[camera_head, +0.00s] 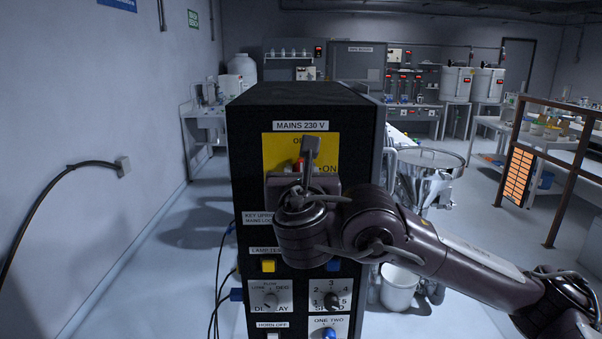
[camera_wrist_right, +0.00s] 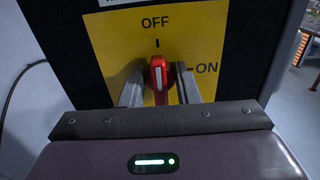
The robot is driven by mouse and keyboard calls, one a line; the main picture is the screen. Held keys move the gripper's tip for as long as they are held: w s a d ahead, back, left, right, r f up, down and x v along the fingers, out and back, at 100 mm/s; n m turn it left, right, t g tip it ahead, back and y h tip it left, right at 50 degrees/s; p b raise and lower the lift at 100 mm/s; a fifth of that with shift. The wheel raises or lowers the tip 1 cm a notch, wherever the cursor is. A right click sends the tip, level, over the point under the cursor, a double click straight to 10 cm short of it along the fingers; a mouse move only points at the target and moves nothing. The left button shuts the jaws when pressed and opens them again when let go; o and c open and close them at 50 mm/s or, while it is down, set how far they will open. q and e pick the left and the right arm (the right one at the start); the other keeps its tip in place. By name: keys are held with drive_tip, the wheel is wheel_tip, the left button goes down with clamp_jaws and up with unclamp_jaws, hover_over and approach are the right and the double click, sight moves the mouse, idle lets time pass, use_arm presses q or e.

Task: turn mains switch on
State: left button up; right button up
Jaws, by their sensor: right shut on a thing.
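The mains switch is a red rotary handle (camera_wrist_right: 159,74) on a yellow plate (camera_wrist_right: 112,42) marked OFF at the top and ON at the right. In the wrist view the handle stands about upright, in line with the OFF mark. My right gripper (camera_wrist_right: 160,84) is shut on the handle, one finger on each side. In the head view my right gripper (camera_head: 306,160) and wrist cover most of the switch, and only a bit of red shows. The plate sits under the MAINS 230 V label (camera_head: 301,126) on a black cabinet (camera_head: 248,165). My left gripper is out of view.
A steel hopper (camera_head: 428,160) and a white bucket (camera_head: 399,290) stand to the right. A black cable (camera_head: 45,195) runs along the left wall.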

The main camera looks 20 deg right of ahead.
drive_tip(key=shift+f, duration=0.1)
drive_tip(key=m+b, duration=0.3)
drive_tip(key=shift+f, duration=0.2)
drive_tip(key=m+b, duration=0.2)
drive_tip(key=m, duration=0.1)
drive_tip(key=m+b, duration=0.2)
drive_tip(key=shift+d+m, duration=0.2)
drive_tip(key=shift+m, duration=0.2)
drive_tip(key=m+b, duration=0.4)
drive_tip(key=m, duration=0.1)
drive_tip(key=shift+s+f+b, duration=0.1)
drive_tip(key=shift+f+b, duration=0.05)
drive_tip(key=shift+b, duration=0.2)
drive_tip(key=shift+d+m+b, duration=0.1)
drive_tip(key=shift+m+b, duration=1.2)
drive_tip(key=shift+m, duration=0.7)
drive_tip(key=o, duration=0.6)
